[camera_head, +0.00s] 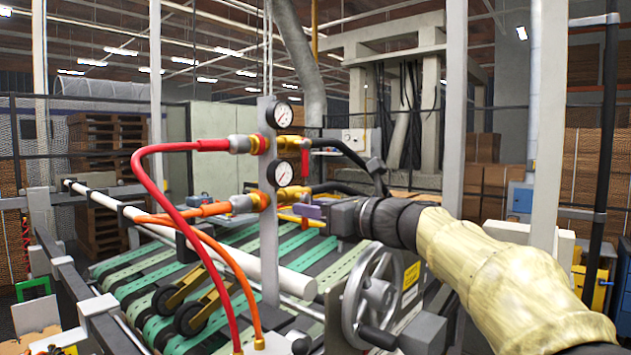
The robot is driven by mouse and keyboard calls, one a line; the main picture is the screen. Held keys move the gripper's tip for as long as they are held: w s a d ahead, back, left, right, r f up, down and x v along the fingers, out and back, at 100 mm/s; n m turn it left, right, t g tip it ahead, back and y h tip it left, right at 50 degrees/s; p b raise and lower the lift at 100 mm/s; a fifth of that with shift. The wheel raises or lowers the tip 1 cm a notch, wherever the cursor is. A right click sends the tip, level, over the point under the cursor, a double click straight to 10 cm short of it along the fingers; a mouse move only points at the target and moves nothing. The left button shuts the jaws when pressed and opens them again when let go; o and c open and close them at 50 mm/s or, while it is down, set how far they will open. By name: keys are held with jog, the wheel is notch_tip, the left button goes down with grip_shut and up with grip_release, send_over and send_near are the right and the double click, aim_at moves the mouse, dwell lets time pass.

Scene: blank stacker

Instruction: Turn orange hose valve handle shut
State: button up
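The orange hose (187,213) runs to a brass fitting (260,201) on the lower part of a grey upright post. A yellow-orange bar, apparently its valve handle (300,220), extends to the right of the post, roughly level. My gripper (309,211) comes in from the right, with its purplish fingertips close to this bar. The fingers overlap the bar in the picture, and I cannot tell whether they touch it or how far apart they are. The lower gauge (284,174) sits just above the orange fitting.
The red hose (160,180) joins an upper fitting beneath another gauge (283,115), with a red handle (305,157) hanging down. Black hoses run right from both valves. A handwheel (370,298) stands below my arm. A green slatted conveyor (235,238) lies behind the post.

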aim_at(307, 160)
notch_tip(307, 160, up, 9)
jog(key=shift+f+p, duration=0.15)
jog(key=shift+p, duration=0.55)
